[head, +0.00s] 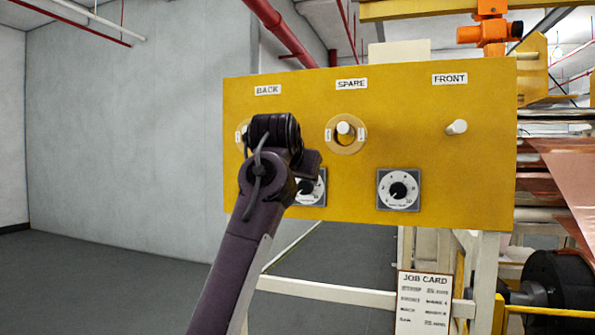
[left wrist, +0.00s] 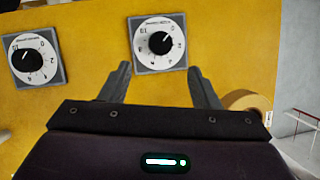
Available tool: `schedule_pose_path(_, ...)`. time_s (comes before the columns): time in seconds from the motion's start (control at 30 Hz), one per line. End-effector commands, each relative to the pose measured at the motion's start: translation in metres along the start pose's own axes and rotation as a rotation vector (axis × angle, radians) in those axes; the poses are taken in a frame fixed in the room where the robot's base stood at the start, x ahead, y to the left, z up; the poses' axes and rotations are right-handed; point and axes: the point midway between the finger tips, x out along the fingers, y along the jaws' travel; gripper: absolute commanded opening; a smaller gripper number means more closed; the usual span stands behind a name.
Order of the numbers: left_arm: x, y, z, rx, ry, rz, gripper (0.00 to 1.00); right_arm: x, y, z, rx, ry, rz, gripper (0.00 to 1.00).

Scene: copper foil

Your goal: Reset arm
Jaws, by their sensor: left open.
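My left arm rises from the bottom of the head view in front of the left side of a yellow control panel (head: 440,120). Its gripper covers most of the switch under the BACK label (head: 268,90), and its fingers cannot be made out there. In the left wrist view the left gripper (left wrist: 160,80) is open, with nothing between its fingers. That view shows the panel upside down, with the left dial (left wrist: 158,42) just beyond the fingers and the right dial (left wrist: 37,60) at the left. A tan ring (left wrist: 240,99) shows partly behind the right finger. My right gripper is not in view.
The SPARE switch (head: 345,128) and the FRONT knob (head: 456,127) are on the panel. A job card (head: 423,302) hangs below it. Copper foil (head: 565,170) runs over rollers at the right. Open grey floor (head: 100,280) lies at the left.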

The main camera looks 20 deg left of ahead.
Motion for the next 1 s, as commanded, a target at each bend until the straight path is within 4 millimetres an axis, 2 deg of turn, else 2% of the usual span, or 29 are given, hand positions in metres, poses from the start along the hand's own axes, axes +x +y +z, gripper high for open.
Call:
schedule_pose_path(0.17,0.002,-0.001,0.0,0.0,-0.002,0.0,0.56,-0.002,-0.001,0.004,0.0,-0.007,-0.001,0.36)
schedule_pose_path(0.33,0.002,0.0,0.001,0.001,-0.003,0.0,0.56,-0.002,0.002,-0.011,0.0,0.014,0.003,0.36)
schedule_pose_path(0.47,0.015,0.005,0.021,0.004,-0.026,0.008,0.56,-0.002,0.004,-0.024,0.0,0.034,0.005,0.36)
schedule_pose_path(0.57,0.037,0.015,0.065,0.01,-0.073,0.024,0.56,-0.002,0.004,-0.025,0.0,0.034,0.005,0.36)
schedule_pose_path(0.73,0.073,0.039,0.175,0.02,-0.185,0.062,0.56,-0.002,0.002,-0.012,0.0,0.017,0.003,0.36)
schedule_pose_path(0.87,0.083,0.056,0.263,0.025,-0.272,0.09,0.56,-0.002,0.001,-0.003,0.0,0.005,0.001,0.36)
schedule_pose_path(1.0,0.077,0.071,0.355,0.031,-0.366,0.118,0.56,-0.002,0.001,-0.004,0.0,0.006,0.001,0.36)
